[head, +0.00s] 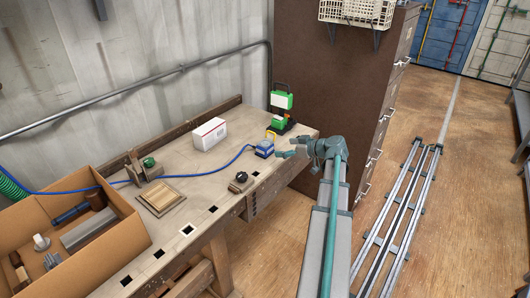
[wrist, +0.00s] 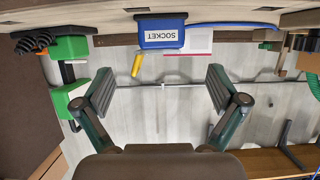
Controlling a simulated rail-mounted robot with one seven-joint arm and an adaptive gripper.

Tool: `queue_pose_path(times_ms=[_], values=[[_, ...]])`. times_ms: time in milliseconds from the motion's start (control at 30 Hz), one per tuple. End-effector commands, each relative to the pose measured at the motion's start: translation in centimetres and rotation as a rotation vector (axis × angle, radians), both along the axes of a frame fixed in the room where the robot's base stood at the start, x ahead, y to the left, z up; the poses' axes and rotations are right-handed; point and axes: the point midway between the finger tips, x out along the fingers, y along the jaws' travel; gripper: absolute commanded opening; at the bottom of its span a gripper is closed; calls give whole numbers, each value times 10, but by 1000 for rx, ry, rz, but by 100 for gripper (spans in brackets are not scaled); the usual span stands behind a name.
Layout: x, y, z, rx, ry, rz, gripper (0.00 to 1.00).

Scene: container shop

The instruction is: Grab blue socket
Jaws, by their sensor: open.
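The blue socket (head: 264,151) stands near the right end of the workbench, with a yellow part above it and a blue cable on its left. In the wrist view the blue socket (wrist: 161,33) is at the top middle, with its SOCKET label upside down and the yellow part (wrist: 137,65) hanging below it in the picture. My gripper (head: 284,147) is just right of the socket in the head view. In the wrist view my gripper (wrist: 161,90) is open and empty, its fingers spread wide and apart from the socket.
A green and black device (head: 281,107) stands close behind the socket. A white box (head: 209,133), a wooden block (head: 160,197) and a small black item (head: 240,182) are on the workbench (head: 205,175). A cardboard box (head: 125,215) is at left. A brown cabinet (head: 340,60) stands behind my arm.

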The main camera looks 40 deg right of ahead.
Motion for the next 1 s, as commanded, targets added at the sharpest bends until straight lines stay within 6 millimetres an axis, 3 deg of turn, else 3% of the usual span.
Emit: queue_pose_path(times_ms=[300, 567, 833, 1000], values=[[39, 9, -15, 1, 1, 3, 96], [53, 14, -22, 2, 3, 1, 96], [85, 23, -34, 2, 3, 1, 96], [94, 26, -39, 1, 1, 0, 96]])
